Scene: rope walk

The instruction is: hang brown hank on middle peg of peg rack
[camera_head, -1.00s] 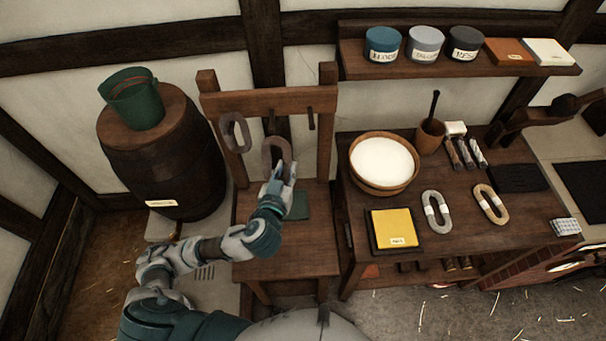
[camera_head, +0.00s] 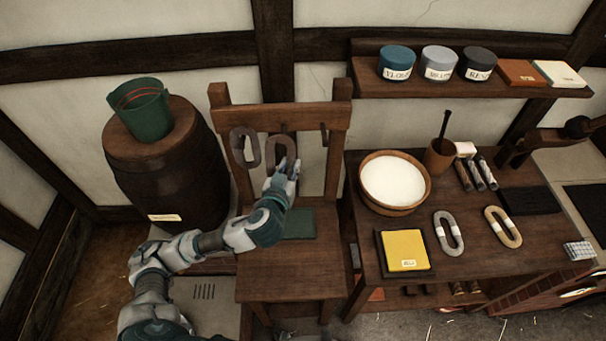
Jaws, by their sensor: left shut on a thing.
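The peg rack (camera_head: 238,119) is a wooden frame with a crossbar and pegs. A grey-brown hank (camera_head: 240,151) hangs at its left peg. The right peg (camera_head: 324,135) is bare. The brown hank (camera_head: 271,150) is upright in front of the middle peg, just below the crossbar. The middle peg (camera_head: 284,129) shows near the hank's top; I cannot tell whether the hank is around it. My left gripper (camera_head: 287,170) is shut on the lower part of the brown hank, partly hiding it. My right gripper is not in view.
A barrel (camera_head: 165,180) with a green bucket (camera_head: 140,108) stands left of the rack. To the right, a bench (camera_head: 470,235) holds a bowl of white material (camera_head: 394,182), a yellow block (camera_head: 405,249), a grey hank (camera_head: 448,233) and a tan hank (camera_head: 503,227).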

